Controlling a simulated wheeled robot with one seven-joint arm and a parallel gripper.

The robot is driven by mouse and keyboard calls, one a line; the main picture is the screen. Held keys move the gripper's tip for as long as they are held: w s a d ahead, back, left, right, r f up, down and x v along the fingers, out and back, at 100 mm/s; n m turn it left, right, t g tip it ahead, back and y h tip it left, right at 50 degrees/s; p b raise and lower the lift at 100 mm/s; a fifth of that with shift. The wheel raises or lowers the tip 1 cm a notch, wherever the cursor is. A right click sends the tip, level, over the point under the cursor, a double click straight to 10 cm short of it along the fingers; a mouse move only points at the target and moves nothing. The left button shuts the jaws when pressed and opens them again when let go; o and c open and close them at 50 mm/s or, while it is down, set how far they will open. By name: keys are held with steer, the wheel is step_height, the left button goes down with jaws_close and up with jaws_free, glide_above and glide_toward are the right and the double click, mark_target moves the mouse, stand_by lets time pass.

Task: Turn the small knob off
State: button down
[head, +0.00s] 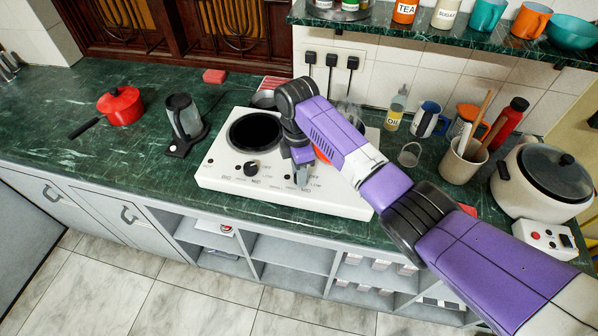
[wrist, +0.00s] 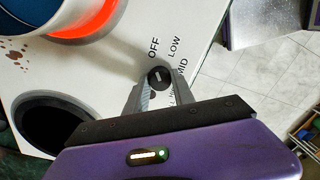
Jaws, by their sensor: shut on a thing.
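A white two-burner cooktop (head: 225,180) stands on the counter. My gripper (head: 302,180) reaches down at its front right and hides the right knob in the head view. In the wrist view, that small dark knob (wrist: 159,77) sits between my two fingertips (wrist: 158,86), and the gripper is shut on it. The labels OFF, LOW and MID show around it; another label is partly covered. I cannot tell which label the knob points to. The right burner (wrist: 95,22) glows orange-red under a blue-looking vessel (wrist: 28,12). The left knob (head: 250,168) is free, in front of the dark left burner (head: 255,132).
A kettle-like glass appliance (head: 184,118) and a red pan (head: 121,105) stand to the left. An oil bottle (head: 396,110), mugs, a utensil holder (head: 460,165) and a rice cooker (head: 540,180) stand to the right. A shelf (head: 440,45) hangs above the back.

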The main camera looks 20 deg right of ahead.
steer(key=shift+n, duration=0.3)
steer(key=c, duration=1.1)
jaws_free()
steer(key=shift+o, duration=0.2)
steer(key=shift+r, duration=0.1)
steer(key=shift+w+r+b, duration=0.15)
steer(key=shift+r+b, duration=0.2)
steer(key=shift+r, duration=1.6)
steer(key=shift+w+r+b, duration=0.1)
steer(key=shift+r+b, duration=0.25)
steer(key=shift+r, duration=1.55)
